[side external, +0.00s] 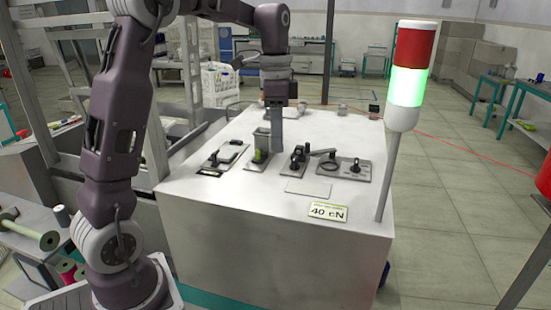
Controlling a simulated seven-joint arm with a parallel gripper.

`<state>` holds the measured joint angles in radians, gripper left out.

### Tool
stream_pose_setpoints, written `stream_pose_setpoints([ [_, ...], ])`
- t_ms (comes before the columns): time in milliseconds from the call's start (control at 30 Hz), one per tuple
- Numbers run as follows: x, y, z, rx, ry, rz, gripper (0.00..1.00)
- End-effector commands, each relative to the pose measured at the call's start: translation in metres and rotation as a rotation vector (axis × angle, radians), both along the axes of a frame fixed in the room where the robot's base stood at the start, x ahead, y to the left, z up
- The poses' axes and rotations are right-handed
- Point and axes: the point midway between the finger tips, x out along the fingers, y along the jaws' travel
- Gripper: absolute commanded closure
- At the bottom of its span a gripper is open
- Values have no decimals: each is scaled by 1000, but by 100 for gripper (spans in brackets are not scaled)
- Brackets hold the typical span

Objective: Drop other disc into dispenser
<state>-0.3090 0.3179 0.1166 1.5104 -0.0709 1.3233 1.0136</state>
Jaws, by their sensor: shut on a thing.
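My gripper (277,138) points straight down over the white worktop, just right of a small upright grey dispenser-like station (262,131) with a yellow-green part (259,156) low on its front. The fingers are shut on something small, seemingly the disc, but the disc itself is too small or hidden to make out. From this angle I cannot tell whether the fingers touch the station or stand behind it.
Left of the station is a flat plate with a dark part (226,154). To the right are black clamp-like fixtures (298,158) and a plate with knobs (345,167). A "40 cN" sign (328,211) lies in front.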

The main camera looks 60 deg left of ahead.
Motion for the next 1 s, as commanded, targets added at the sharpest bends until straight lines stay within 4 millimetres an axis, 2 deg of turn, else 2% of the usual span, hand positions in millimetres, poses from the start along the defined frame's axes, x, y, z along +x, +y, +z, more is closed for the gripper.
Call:
stream_pose_setpoints([
  [33,11,21,6,-1,-1,57,96],
  [100,23,50,17,-3,0,136,96],
  [200,33,86,30,5,2,228,96],
  [333,38,114,40,21,9,292,96],
  [533,39,124,40,30,15,317,96],
  [800,39,124,14,29,14,315,96],
  [1000,39,124,4,31,11,315,96],
])
